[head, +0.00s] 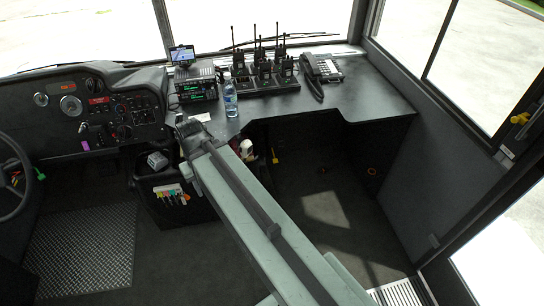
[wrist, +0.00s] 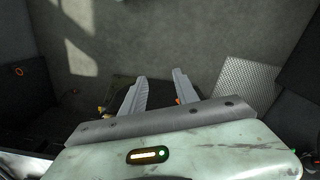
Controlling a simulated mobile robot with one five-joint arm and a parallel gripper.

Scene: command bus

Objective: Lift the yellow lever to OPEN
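A small yellow handle (head: 520,118) shows on the frame of the door or window at the far right of the head view. Another small yellow piece (head: 275,158) shows low beneath the desk; I cannot tell which is the lever, and no OPEN marking is readable. My gripper shows in the wrist view (wrist: 160,78) with its two grey fingers spread and nothing between them. It points down toward the floor, well left of the yellow handle in the head view. A small yellow thing (wrist: 102,110) lies left of the fingers in the wrist view, partly hidden.
The desk (head: 375,95) holds radios in a charger (head: 265,85), a telephone (head: 322,70) and a water bottle (head: 230,100). A dashboard (head: 100,110) and steering wheel (head: 12,180) stand left. A bin with markers (head: 172,195) stands beside my arm. Floor (head: 325,205) right of my arm is clear.

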